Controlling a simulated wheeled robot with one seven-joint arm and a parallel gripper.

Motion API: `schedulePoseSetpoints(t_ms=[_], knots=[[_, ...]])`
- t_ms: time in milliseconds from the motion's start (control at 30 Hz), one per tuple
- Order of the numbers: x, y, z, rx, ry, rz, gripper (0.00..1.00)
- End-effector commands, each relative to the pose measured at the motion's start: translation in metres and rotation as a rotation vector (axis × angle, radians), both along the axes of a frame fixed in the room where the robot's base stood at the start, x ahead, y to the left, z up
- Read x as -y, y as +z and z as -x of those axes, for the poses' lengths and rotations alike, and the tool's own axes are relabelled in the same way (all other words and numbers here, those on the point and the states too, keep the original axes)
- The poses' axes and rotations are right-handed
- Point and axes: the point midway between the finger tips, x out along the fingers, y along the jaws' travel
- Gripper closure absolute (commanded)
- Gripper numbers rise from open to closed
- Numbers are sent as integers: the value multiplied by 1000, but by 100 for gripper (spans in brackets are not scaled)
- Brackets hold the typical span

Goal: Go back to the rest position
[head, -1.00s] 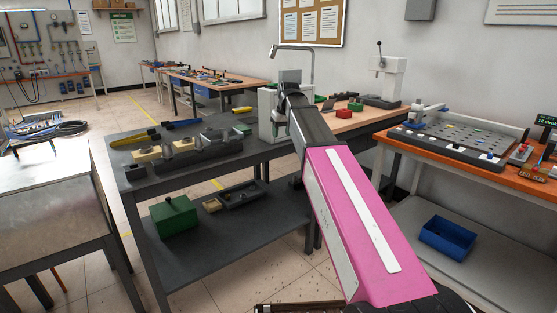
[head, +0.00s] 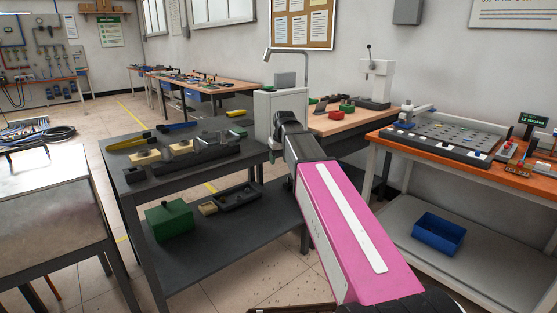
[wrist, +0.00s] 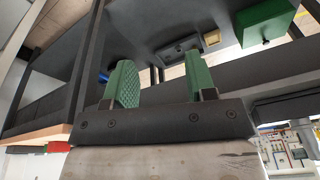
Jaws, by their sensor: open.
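My gripper (wrist: 163,88) shows in the wrist view with its two green ribbed fingers apart and nothing between them. In the head view my pink arm reaches forward to the dark bench; the fingers cannot be made out there. The far end of the arm stands in front of the pale box-shaped machine (head: 267,103) with a bent pipe on top and hides part of it.
The dark bench (head: 130,205) carries fixtures and yellow-handled tools. Its lower shelf holds a green box (head: 169,220) and a dark tray (head: 237,196). An orange-topped table (head: 470,167) stands at right, with a blue bin (head: 438,234) below. A metal table (head: 45,200) stands at left.

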Motion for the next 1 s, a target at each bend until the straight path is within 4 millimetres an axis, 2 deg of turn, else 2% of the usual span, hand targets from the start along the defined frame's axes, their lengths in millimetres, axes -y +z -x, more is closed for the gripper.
schedulePoseSetpoints(t_ms=[167,267,367,567,800,1000], knots=[[1,-1,1,-1,-1,0,49],[5,-13,8,-8,-10,2,49],[14,-40,23,-25,-33,8,49],[38,-112,69,-70,-100,22,49],[66,-189,132,-123,-179,41,49],[86,-240,188,-164,-240,56,49]])
